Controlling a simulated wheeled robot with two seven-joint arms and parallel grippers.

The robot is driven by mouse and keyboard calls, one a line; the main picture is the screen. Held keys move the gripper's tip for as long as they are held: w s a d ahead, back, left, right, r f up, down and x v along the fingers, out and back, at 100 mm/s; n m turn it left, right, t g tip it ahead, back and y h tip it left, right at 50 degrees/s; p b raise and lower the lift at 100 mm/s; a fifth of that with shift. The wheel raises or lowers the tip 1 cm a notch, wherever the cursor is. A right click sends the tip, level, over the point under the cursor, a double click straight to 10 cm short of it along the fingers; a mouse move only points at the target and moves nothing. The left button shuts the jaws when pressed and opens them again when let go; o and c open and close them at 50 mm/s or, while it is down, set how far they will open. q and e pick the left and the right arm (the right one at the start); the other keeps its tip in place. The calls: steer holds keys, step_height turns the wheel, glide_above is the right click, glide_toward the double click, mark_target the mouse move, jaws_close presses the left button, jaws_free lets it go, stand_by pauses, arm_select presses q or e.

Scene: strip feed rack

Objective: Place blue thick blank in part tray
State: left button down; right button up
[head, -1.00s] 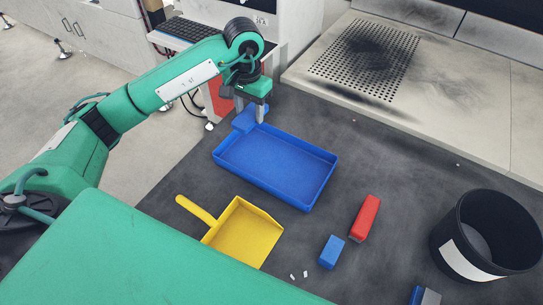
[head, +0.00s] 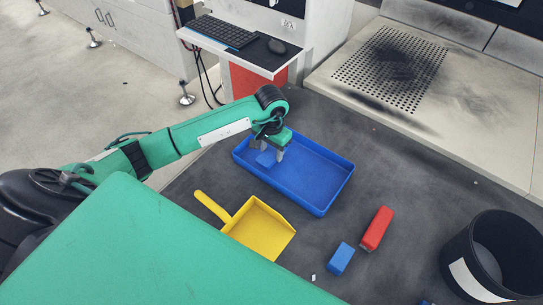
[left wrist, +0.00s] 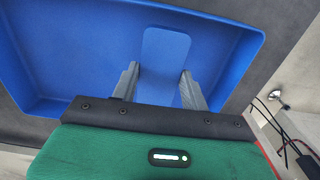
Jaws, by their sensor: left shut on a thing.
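The blue thick blank (head: 265,159) is between the fingers of my left gripper (head: 270,154), which is shut on it. In the head view the blank shows inside the outline of the blue part tray (head: 333,195), near its left end. In the left wrist view the blank (left wrist: 165,62) lies between the two grey fingers, with the tray floor (left wrist: 80,45) behind it. I cannot tell whether the blank touches the tray floor. The fingers and arm hide part of the blank in the head view. My right gripper is not in view.
A yellow dustpan (head: 260,231) lies just in front of the tray. A second blue block (head: 341,258) and a red block (head: 376,228) lie to the right. A black bin (head: 461,247) stands at the far right. A perforated plate (head: 390,68) is at the back.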

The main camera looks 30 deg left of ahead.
mark_target(271, 153)
arm_select(q)
step_height(271, 153, down, 3)
steer(key=shift+f, duration=0.35)
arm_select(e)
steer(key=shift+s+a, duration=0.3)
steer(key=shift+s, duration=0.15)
arm_select(q)
steer(key=shift+f, duration=0.15)
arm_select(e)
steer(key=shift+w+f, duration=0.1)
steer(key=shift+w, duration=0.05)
